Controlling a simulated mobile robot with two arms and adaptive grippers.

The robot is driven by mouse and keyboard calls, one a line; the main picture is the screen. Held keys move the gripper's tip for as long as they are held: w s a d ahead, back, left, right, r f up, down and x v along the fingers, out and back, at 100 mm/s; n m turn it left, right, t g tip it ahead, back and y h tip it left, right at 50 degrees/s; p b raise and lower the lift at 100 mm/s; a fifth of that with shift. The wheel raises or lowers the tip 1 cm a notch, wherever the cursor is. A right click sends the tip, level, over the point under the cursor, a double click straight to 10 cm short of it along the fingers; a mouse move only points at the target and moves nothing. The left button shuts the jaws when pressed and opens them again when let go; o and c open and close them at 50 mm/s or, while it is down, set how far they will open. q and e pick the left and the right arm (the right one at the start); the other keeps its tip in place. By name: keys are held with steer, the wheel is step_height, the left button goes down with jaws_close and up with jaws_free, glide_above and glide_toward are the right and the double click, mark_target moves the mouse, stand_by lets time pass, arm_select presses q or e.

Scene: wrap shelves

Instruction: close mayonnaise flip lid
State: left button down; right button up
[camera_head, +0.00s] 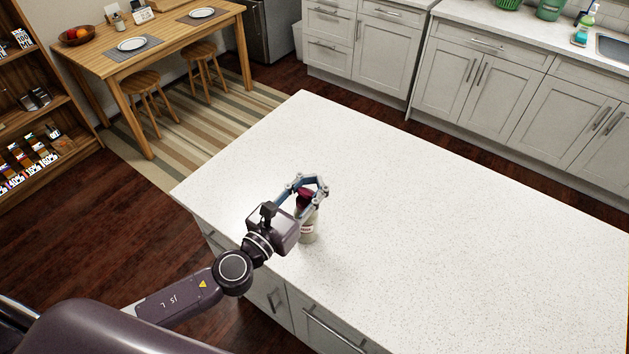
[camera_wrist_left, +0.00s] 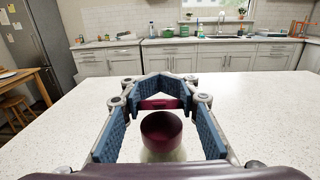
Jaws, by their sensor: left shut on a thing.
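The mayonnaise bottle (camera_head: 307,232) stands upright on the white counter near its front edge, pale with a dark red cap. In the left wrist view the round dark red cap (camera_wrist_left: 161,130) is between my finger links, and the pale body is mostly hidden below it. The flip lid (camera_wrist_left: 160,104) shows as a separate dark red piece at the far side of the cap, apparently raised. My left gripper (camera_head: 322,186) reaches over the bottle's top. Its fingertips, also in the wrist view (camera_wrist_left: 160,90), come together at the flip lid and are shut on it.
The white speckled countertop (camera_head: 430,220) is clear around the bottle, with wide room to the right. Its front edge is close to the bottle. Kitchen cabinets (camera_head: 505,85), a wooden table (camera_head: 150,45) and a shelf (camera_head: 40,110) stand well away.

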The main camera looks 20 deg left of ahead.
arm_select(q)
steer(key=c, duration=1.4)
jaws_free()
steer(key=v, duration=1.2)
steer(key=shift+c, duration=0.2)
